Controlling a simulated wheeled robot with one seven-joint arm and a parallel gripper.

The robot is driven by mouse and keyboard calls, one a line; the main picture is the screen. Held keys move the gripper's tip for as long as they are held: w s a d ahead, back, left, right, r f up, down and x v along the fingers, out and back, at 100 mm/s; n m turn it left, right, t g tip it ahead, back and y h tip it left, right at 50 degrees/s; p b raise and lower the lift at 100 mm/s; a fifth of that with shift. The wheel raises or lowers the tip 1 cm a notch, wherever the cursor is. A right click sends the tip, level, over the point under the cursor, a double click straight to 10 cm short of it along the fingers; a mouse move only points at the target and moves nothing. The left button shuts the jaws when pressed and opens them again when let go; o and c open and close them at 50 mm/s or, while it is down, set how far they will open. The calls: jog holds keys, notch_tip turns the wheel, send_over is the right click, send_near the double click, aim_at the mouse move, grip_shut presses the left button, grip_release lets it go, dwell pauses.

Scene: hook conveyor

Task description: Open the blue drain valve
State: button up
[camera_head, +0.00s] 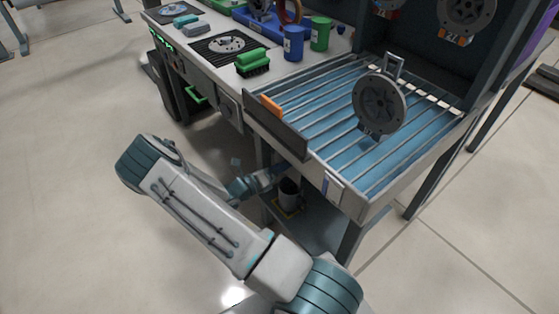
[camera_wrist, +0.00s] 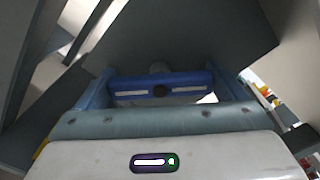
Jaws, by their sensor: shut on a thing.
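The blue drain valve (camera_wrist: 190,82) has a dark blue bar handle with pale slots and a dark round middle. In the wrist view it lies level across the picture, under a dark surface. My gripper (camera_wrist: 163,94) has one finger at each end of the handle and is shut on it. In the head view my gripper (camera_head: 272,178) reaches under the front left edge of the wash tray (camera_head: 349,207). The valve is hidden there by the tray and my arm.
A grey disc (camera_head: 379,104) stands over the tray's bars. A mug (camera_head: 289,194) stands on the lower shelf below my gripper. A green brush (camera_head: 252,62), blue cup (camera_head: 293,44) and green cup (camera_head: 320,34) stand on the counter.

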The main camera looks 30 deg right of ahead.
jog(key=n+p, duration=0.2)
jog(key=n, duration=0.1)
jog(key=shift+n, duration=0.4)
jog(key=n+p, duration=0.1)
jog(key=n, duration=0.3)
jog(key=shift+p, duration=0.35)
jog(key=shift+f+n, duration=0.1)
jog(key=shift+n, duration=0.2)
jog(key=o, duration=0.7)
jog(key=shift+a, duration=0.1)
jog(key=s+a, duration=0.2)
jog(key=a, duration=1.1)
jog(key=shift+a, duration=0.25)
